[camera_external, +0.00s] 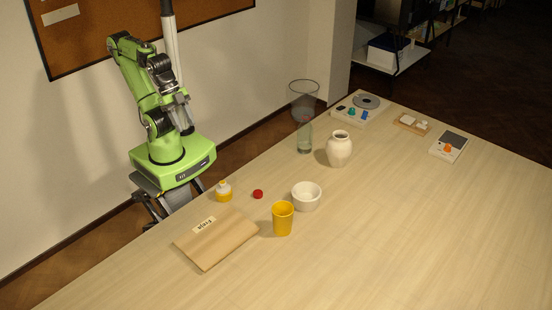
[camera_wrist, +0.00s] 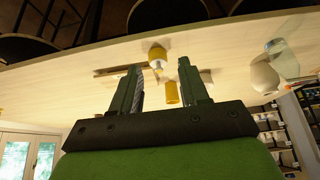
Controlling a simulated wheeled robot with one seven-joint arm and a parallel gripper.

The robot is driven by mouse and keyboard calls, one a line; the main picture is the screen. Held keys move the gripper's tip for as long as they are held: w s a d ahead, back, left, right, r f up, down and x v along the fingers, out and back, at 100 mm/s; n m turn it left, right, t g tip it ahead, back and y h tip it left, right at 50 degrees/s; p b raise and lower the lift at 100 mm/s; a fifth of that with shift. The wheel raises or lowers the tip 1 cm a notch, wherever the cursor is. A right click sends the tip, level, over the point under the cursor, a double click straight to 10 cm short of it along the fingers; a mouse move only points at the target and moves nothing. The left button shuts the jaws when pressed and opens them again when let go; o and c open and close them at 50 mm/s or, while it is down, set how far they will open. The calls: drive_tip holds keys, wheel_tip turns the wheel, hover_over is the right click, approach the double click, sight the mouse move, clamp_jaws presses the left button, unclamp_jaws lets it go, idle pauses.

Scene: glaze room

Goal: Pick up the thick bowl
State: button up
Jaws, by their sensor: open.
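A thick-walled white bowl (camera_external: 306,197) stands upright on the pale wooden table, right behind a yellow cup (camera_external: 283,219). My gripper (camera_external: 188,128) hangs over my green base at the left, well away from the bowl and beyond the table's edge. In the wrist view my gripper (camera_wrist: 160,68) has its two fingers spread with nothing held between them. The yellow cup (camera_wrist: 172,93) shows far off between the fingers.
Near the bowl are a red cap (camera_external: 258,194), a yellow-and-white bottle (camera_external: 223,191) and a wooden board (camera_external: 217,243). Behind it stand a cream vase (camera_external: 339,149) and a tall clear glass (camera_external: 304,110). Small devices (camera_external: 449,146) sit at the far end. The right front of the table is clear.

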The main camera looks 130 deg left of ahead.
drive_tip(key=w+f+n+h, duration=0.1)
drive_tip(key=w+f+n, duration=0.2)
drive_tip(key=w+n, duration=0.6)
drive_tip(key=n+t+h+p, duration=0.1)
drive_tip(key=n+t+h, duration=0.45)
drive_tip(key=n, duration=1.85)
approach(293, 193)
drive_tip(key=w+d+f+y, duration=0.1)
drive_tip(key=w, duration=0.1)
drive_tip(key=w+d+f+t+y+b, duration=0.1)
drive_tip(key=w+d, duration=0.1)
drive_tip(key=w, duration=0.1)
drive_tip(key=w+d+f+t+y, duration=0.1)
drive_tip(key=w, duration=0.2)
drive_tip(key=shift+d+f, duration=0.25)
drive_tip(key=shift+f, duration=0.05)
drive_tip(key=shift+c, duration=0.5)
clamp_jaws()
drive_tip(key=shift+s+f, duration=0.1)
drive_tip(key=shift+s, duration=0.05)
